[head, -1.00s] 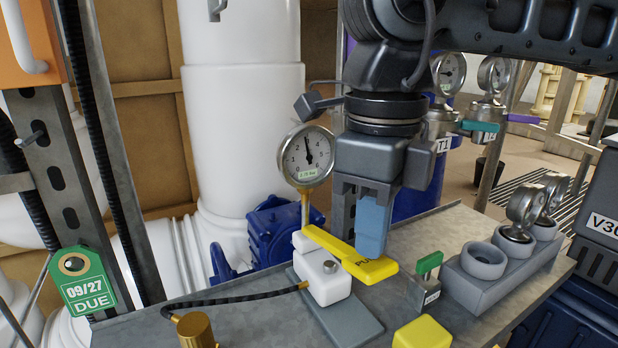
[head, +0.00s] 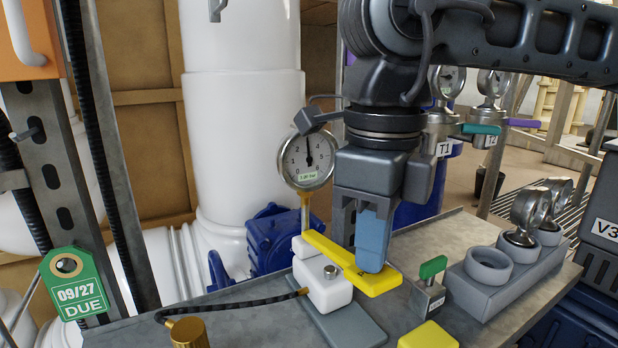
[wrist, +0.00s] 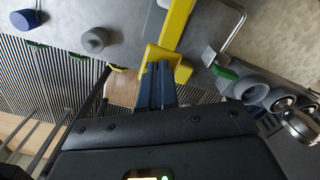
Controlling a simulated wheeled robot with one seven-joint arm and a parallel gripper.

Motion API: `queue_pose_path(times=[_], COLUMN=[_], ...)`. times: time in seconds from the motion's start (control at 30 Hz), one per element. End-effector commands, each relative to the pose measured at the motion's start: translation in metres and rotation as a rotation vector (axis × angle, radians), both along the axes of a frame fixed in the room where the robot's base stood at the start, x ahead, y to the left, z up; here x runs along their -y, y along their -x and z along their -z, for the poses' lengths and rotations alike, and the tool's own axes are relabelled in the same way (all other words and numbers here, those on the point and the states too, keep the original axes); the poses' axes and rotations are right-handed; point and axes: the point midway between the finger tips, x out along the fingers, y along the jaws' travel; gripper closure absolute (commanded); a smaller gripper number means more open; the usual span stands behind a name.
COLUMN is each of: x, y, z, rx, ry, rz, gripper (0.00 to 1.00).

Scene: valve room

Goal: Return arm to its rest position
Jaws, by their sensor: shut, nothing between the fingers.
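My gripper (head: 372,268) points down beside the yellow lever (head: 325,248) of the white valve block (head: 322,288). Its blue fingers are together with nothing between them. The fingertips overlap the lever's wide near end in the head view; I cannot tell whether they touch it. In the wrist view my gripper (wrist: 158,75) shows its fingers close to the yellow lever (wrist: 174,35). My arm reaches in from the upper right, so it is bent over the bench and not folded.
A round pressure gauge (head: 306,158) stands just left of my gripper. On the bench (head: 240,325) are a green-handled valve (head: 430,285), a grey socket rack (head: 480,290) with gauges, a yellow block (head: 428,336) and a black hose (head: 240,303). A white pipe (head: 243,130) rises behind.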

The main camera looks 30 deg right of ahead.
Motion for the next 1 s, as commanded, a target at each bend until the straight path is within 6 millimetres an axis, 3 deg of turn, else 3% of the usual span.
queue_pose_path(times=[0.43,1.0], x=[0.0,0.0], y=[0.0,0.001], z=[-0.046,-0.046], rx=[-0.001,-0.002], ry=[0.0,0.001], rz=[0.0,-0.001], gripper=[1.0,1.0])
